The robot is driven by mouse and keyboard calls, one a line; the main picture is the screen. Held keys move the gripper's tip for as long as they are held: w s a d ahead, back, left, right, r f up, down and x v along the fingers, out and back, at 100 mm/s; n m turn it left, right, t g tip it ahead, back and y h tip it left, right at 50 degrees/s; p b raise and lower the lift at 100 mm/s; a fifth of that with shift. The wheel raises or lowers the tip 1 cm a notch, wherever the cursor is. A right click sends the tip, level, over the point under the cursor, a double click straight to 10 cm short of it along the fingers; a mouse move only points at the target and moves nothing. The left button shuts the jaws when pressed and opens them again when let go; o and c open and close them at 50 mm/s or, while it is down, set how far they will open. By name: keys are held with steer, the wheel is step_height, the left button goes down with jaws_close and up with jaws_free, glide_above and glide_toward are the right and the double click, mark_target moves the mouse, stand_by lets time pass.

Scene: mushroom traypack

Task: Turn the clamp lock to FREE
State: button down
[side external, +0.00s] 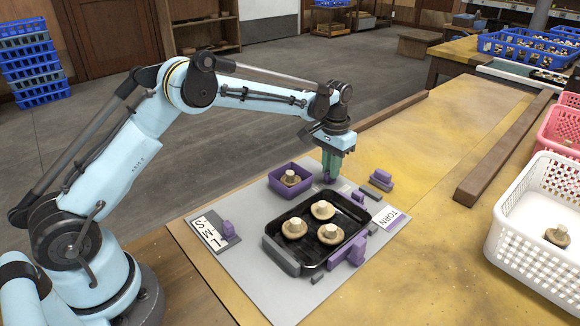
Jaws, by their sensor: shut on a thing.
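My gripper (334,176) has green fingers and points straight down at the back edge of a grey board. It is shut on a small purple part, mostly hidden by the fingers, just behind the black tray (276,235). I cannot tell for sure that this part is the clamp lock, and no FREE marking is readable. A purple clamp-like block (357,250) stands against the tray's front right side. Another purple block on a grey base (382,178) sits right of my gripper.
The black tray holds three mushrooms. A purple bin (273,183) with one mushroom stands left of my gripper. A purple knob (228,228) sits by an L M S label (208,234). A TORN label (391,220) lies at right. A wooden rail (500,162) and white basket (510,240) are farther right.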

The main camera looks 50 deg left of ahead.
stand_by(0.4)
steer(key=c, duration=1.1)
jaws_free()
steer(key=shift+r, duration=0.1)
step_height(320, 180, up, 12)
